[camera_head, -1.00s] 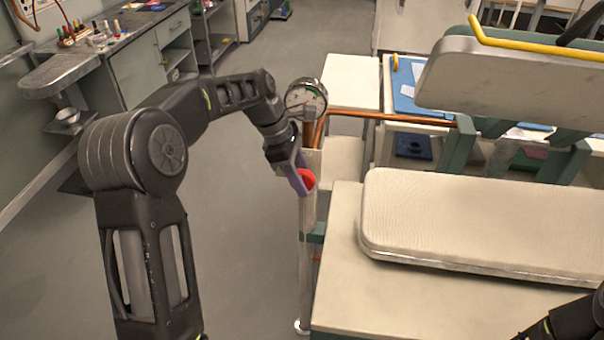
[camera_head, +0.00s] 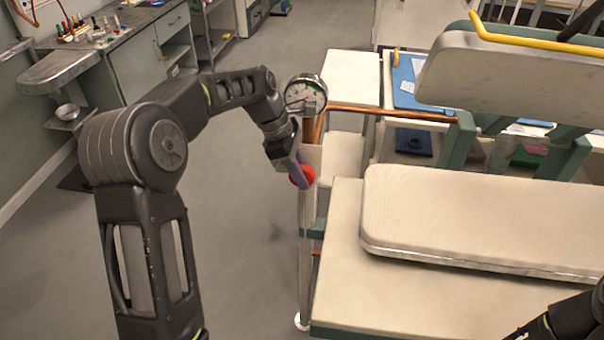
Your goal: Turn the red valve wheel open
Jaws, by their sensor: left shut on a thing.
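The red valve wheel (camera_head: 307,177) is small in the head view and sits at the post (camera_head: 306,245), just below a round pressure gauge (camera_head: 305,93). My left gripper (camera_head: 297,172) reaches it from the left and is shut on its rim. The fingers, purplish, cover part of the wheel, so its spokes and hub do not show. My right arm shows only as a dark piece at the bottom right corner; its gripper is out of view.
A copper pipe (camera_head: 385,112) runs right from the post. A padded bench (camera_head: 480,222) stands close on the right, with a raised backrest and yellow rail (camera_head: 525,40). A grey counter (camera_head: 135,22) is at the back left. The floor left of the post is clear.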

